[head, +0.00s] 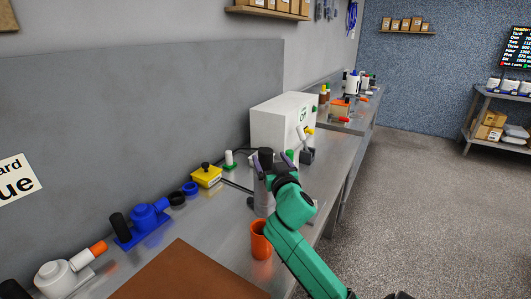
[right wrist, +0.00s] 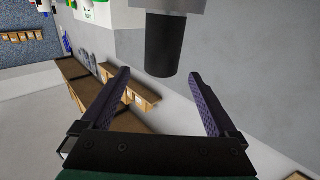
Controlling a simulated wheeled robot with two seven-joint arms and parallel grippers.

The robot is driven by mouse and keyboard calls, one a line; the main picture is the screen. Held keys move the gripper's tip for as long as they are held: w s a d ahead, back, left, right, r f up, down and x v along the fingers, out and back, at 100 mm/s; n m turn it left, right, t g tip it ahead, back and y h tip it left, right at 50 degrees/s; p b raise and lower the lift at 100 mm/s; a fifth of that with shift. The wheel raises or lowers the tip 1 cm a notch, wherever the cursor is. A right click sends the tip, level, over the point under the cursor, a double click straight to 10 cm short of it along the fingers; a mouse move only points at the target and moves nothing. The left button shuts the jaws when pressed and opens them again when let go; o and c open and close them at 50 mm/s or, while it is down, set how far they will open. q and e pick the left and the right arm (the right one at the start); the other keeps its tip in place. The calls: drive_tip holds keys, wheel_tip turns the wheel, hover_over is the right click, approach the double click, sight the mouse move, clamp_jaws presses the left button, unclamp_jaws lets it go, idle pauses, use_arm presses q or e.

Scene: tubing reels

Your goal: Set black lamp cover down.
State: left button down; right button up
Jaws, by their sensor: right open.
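The black lamp cover (right wrist: 165,45) is a dark cylinder at the end of a grey body in the right wrist view. In the head view it appears as a dark top (head: 265,154) on an upright grey cylinder (head: 264,198) on the metal bench. My right gripper (head: 273,162) is open, its two dark fingers beside the cover. In the right wrist view the cover lies between the lines of the open fingers (right wrist: 160,82), with clear space on both sides. My arm hides part of the grey cylinder. My left gripper is not in view.
An orange cup (head: 261,240) stands in front of the grey cylinder, by a brown mat (head: 180,272). A white box (head: 280,122) is behind. A yellow box (head: 206,176), blue device (head: 145,222) and white device (head: 58,277) line the left side.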

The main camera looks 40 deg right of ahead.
sight(268, 156)
drive_tip(key=p+x, duration=0.1)
drive_tip(key=x, duration=0.3)
drive_tip(key=shift+w+r+p, duration=0.1)
drive_tip(key=shift+w+p, duration=0.1)
drive_tip(key=shift+p, duration=0.15)
drive_tip(key=shift+w+d+f, duration=0.2)
drive_tip(key=shift+w+d, duration=0.05)
drive_tip(key=shift+w, duration=0.1)
clamp_jaws()
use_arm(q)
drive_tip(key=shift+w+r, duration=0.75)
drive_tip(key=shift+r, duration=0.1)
use_arm(e)
wheel_tip(268, 156, up, 20)
